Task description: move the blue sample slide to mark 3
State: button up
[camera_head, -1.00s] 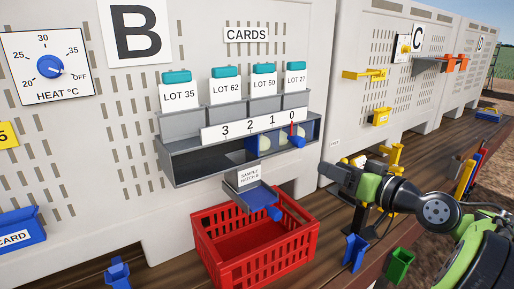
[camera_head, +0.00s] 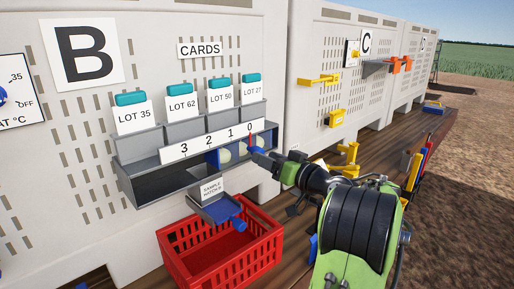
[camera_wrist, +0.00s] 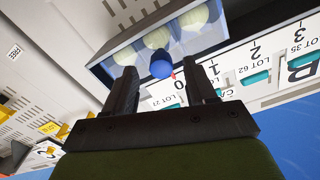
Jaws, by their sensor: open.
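The blue sample slide (camera_head: 212,160) sits in the grey housing under the scale 3, 2, 1, 0, in its right part. Pale round things show behind its openings. Its red pointer (camera_head: 250,140) stands at mark 0. In the wrist view, its round blue knob (camera_wrist: 162,66) appears between the tips of my gripper (camera_wrist: 160,74), with the red pointer beside it. My gripper (camera_head: 268,160) is open at the right end of the housing. I cannot tell whether either finger touches the knob. In the head view, my gripper partly hides the knob.
The housing's left part (camera_head: 160,183) below mark 3 is empty and dark. A sample hatch (camera_head: 215,205) with a blue knob (camera_head: 238,224) sticks out below. A red crate (camera_head: 190,260) stands underneath. Card slots with several lot cards (camera_head: 182,108) are above.

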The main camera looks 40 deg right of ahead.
aim_at(246, 148)
jog(key=w+p, duration=0.1)
jog(key=w, duration=0.3)
jog(key=shift+w+a, duration=0.1)
jog(key=shift+w, duration=0.3)
grip_shut()
